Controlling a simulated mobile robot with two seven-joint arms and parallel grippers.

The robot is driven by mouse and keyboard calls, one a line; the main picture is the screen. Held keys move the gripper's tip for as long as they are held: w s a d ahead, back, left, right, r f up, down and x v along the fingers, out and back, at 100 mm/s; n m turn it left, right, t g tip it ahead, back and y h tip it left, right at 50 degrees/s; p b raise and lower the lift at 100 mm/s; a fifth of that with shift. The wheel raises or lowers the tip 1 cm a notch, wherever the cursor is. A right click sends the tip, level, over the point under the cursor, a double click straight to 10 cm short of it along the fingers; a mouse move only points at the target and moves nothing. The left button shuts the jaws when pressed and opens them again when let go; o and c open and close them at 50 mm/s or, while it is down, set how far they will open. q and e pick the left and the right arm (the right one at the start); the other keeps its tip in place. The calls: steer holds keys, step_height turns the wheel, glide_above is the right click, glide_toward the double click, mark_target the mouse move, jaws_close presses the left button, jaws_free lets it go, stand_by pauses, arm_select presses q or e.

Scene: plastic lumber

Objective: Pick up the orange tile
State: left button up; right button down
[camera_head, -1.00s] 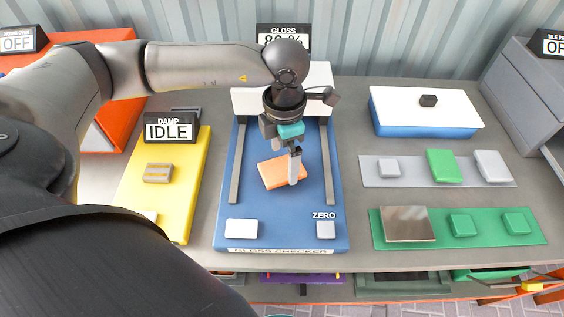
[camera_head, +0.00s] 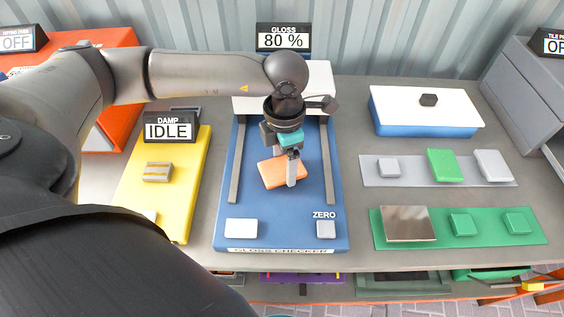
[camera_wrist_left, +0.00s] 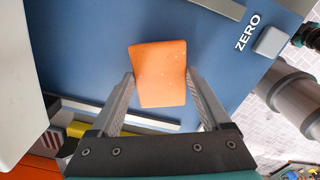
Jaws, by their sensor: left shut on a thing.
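The orange tile (camera_head: 272,173) lies at a slant over the blue bed of the gloss checker (camera_head: 258,205), between its two grey rails. My left gripper (camera_head: 291,180) comes down from above on it and is shut on the tile. In the left wrist view the orange tile (camera_wrist_left: 159,72) sits between the two fingers, one on each side edge. The head view does not clearly show whether the tile touches the bed.
The gloss display (camera_head: 284,38) reads 80 %. A yellow damp station (camera_head: 178,205) reading IDLE stands left. To the right are a grey strip (camera_head: 412,174) and a green strip (camera_head: 490,238) with tiles, and a white-topped blue box (camera_head: 425,108).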

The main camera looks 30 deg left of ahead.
mark_target(284, 167)
arm_select(q)
steer(key=c, duration=0.3)
steer(key=shift+r, duration=0.15)
step_height(284, 167, up, 20)
steer(key=shift+f+p, duration=0.15)
steer(key=shift+p, duration=0.95)
